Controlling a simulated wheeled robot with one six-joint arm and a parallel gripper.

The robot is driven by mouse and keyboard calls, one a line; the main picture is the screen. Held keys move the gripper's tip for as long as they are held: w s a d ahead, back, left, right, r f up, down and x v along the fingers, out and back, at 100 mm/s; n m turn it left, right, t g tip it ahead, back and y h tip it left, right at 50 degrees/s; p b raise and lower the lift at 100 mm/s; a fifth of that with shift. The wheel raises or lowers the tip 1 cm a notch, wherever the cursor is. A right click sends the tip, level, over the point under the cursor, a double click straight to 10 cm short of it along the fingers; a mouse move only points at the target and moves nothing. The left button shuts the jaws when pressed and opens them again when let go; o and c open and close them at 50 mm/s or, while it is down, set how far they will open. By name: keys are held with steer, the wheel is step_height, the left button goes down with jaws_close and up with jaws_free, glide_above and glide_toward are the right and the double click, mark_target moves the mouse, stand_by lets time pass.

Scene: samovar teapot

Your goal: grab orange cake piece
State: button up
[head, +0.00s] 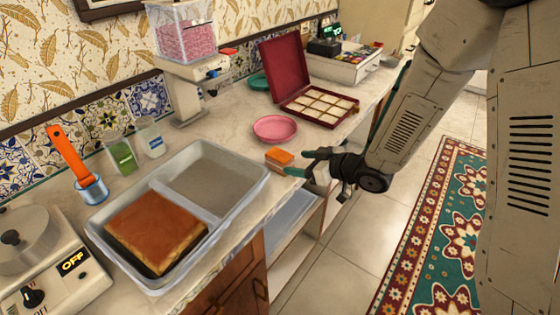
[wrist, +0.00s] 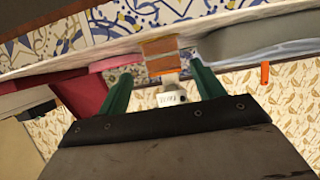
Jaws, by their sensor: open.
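The orange cake piece (head: 280,157) is a small layered block with an orange top, lying on the counter near its front edge. In the wrist view the cake piece (wrist: 160,57) shows its orange and pale layers, roughly centred between the fingers and just beyond them. My gripper (head: 297,163) has green fingers and is open at the counter's edge, to the right of the cake piece. In the wrist view my gripper (wrist: 158,72) has its fingers spread, one on each side of the cake's line. I cannot tell whether a finger touches the cake.
A pink plate (head: 275,128) sits just behind the cake piece. A metal tray (head: 242,152) holding a large cake (head: 156,228) stands to the left. An open red box (head: 283,66) of sweets is farther back. An open shelf (head: 290,228) lies below the counter.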

mark_target(280, 159)
steer(key=x, duration=0.7)
steer(key=shift+w+a+r, duration=0.1)
steer(key=shift+a+r, duration=0.1)
steer(key=shift+a, duration=0.25)
steer(key=c, duration=1.1)
